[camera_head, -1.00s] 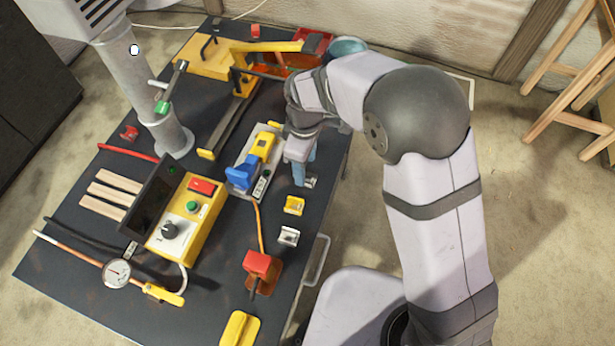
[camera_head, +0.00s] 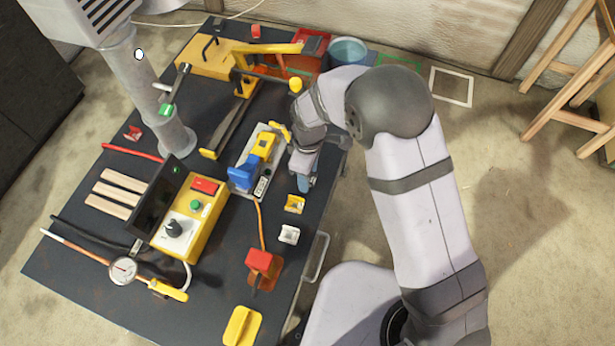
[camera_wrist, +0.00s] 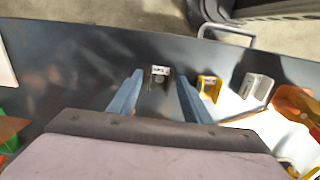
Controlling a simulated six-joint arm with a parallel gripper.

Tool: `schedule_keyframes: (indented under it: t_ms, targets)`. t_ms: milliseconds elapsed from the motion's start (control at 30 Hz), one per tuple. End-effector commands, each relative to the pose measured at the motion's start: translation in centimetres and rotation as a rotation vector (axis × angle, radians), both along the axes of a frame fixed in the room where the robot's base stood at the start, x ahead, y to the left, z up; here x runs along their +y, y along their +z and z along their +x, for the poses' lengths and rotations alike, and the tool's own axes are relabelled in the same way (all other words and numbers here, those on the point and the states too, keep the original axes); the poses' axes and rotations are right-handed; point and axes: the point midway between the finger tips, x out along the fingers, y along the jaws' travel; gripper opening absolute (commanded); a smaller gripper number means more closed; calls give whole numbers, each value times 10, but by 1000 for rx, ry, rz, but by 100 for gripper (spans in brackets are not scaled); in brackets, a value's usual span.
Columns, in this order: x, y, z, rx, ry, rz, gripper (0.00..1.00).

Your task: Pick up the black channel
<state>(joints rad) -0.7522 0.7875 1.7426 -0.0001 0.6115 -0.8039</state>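The black channel (camera_wrist: 158,76) is a small dark piece with a pale marking on top, lying on the dark table in the wrist view. My gripper (camera_wrist: 160,76) is open, with its two blue fingers spread on either side of the channel in that picture. I cannot tell how high the fingertips are above it. In the head view my gripper (camera_head: 305,182) is at the table's right edge, and the black channel is hidden or too small to make out there. Beside it are a yellow channel (camera_head: 295,203) and a silver channel (camera_head: 289,235).
A grey plate with a blue and yellow device (camera_head: 251,165) stands just left of my gripper. A yellow control box (camera_head: 189,222) and a red-topped piece (camera_head: 262,263) are nearer the front. A handle (camera_head: 317,257) sticks out from the table's right edge.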

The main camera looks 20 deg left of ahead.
Motion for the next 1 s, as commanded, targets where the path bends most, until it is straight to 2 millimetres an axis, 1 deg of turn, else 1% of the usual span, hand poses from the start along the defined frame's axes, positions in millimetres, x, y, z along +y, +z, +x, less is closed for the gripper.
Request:
schedule_keyframes:
  t_ms: [33, 133, 167, 433, 567, 667, 767, 1000]
  targets:
    - [0, 0, 0, 0, 0, 0, 31]
    - [0, 0, 0, 0, 0, 0, 7]
    - [0, 0, 0, 0, 0, 0, 6]
    - [0, 1, 0, 0, 0, 0, 6]
    - [1, 6, 1, -2, 0, 2, 6]
    - [1, 15, 1, -3, 0, 3, 6]
    - [1, 28, 1, -4, 0, 4, 6]
    - [1, 67, 1, -4, 0, 4, 6]
